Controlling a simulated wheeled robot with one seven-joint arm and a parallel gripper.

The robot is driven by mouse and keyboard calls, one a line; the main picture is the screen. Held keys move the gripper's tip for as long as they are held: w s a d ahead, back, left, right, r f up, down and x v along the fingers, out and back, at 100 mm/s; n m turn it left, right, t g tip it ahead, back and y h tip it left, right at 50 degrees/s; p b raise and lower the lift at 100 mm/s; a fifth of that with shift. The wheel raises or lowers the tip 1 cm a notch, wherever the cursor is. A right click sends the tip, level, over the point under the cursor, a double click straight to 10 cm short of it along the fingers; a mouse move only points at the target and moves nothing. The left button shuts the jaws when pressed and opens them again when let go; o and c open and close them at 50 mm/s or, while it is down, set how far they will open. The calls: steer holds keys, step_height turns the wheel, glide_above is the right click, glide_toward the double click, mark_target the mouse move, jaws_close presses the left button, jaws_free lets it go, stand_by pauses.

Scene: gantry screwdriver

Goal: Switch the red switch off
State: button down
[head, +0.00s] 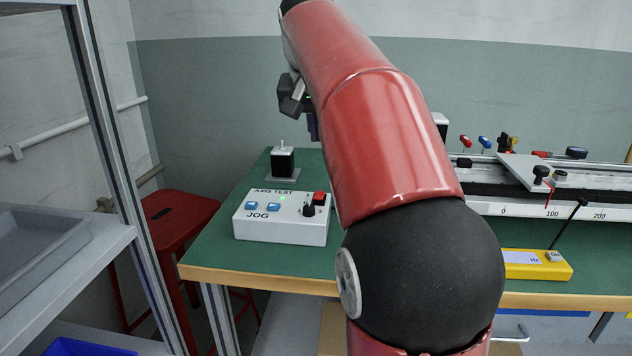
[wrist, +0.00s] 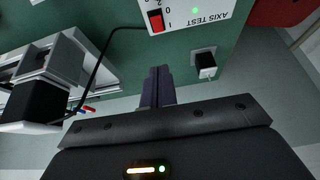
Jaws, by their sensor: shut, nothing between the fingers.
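The red switch (head: 319,198) sits at the back right corner of a white AXIS TEST control box (head: 281,231) on the green bench. In the wrist view the red switch (wrist: 156,22) shows at the top edge, with 0 and 1 marks beside it. I cannot tell its rocker position for sure. A green light (head: 282,198) on the box is lit. My gripper (wrist: 158,72) is shut and empty, its fingertips apart from the box. In the head view my arm hides most of the gripper, which is above the bench behind the box.
The box also has two blue JOG buttons (head: 262,206) and a black knob (head: 308,210). A small black motor (head: 282,161) stands behind it. A rail with a scale (head: 560,210) and a yellow device (head: 537,264) are at right. A frame post (head: 118,170) stands at left.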

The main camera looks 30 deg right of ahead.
steer(key=b, duration=0.2)
glide_above(319, 196)
step_height(319, 196, down, 8)
steer(key=shift+w+d+f, duration=0.15)
steer(key=shift+f, duration=0.05)
steer(key=f, duration=0.3)
steer(key=shift+s+a+f, duration=0.2)
steer(key=shift+s, duration=0.05)
steer(key=shift+s+a+f, duration=0.1)
steer(key=shift+f, duration=0.35)
steer(key=f+b, duration=0.1)
steer(key=b, duration=0.2)
steer(key=shift+s+a+f+t+b, duration=0.15)
steer(key=shift+f+t+b, duration=0.05)
steer(key=shift+t+b, duration=0.2)
steer(key=shift+r+h, duration=0.3)
steer(key=shift+r, duration=0.05)
steer(key=shift+p, duration=0.3)
steer(key=shift+w+d+r+p, duration=0.25)
steer(key=shift+w+d+p, duration=0.25)
steer(key=shift+w+p, duration=0.2)
